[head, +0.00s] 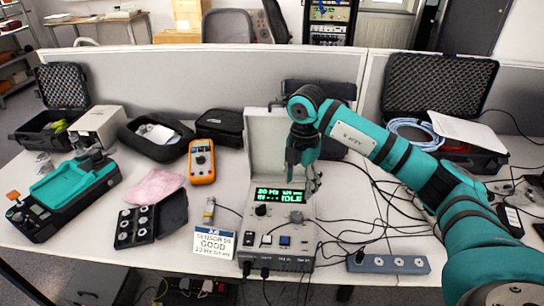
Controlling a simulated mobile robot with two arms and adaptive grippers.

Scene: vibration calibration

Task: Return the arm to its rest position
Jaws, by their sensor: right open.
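My right arm (400,157) comes in from the right, teal with dark joints. Its gripper (304,176) points down over the right part of the grey calibration unit (277,226), beside the lit green display (280,196), and is open with nothing seen between the fingers. Whether the fingertips touch the unit I cannot tell. My left gripper is not in view.
An orange multimeter (202,162), a black case of round parts (136,226), a pink cloth (154,187) and a teal-topped device (70,188) lie to the left. Loose black cables and a power strip (388,263) lie to the right. An open black case (440,105) stands at the back right.

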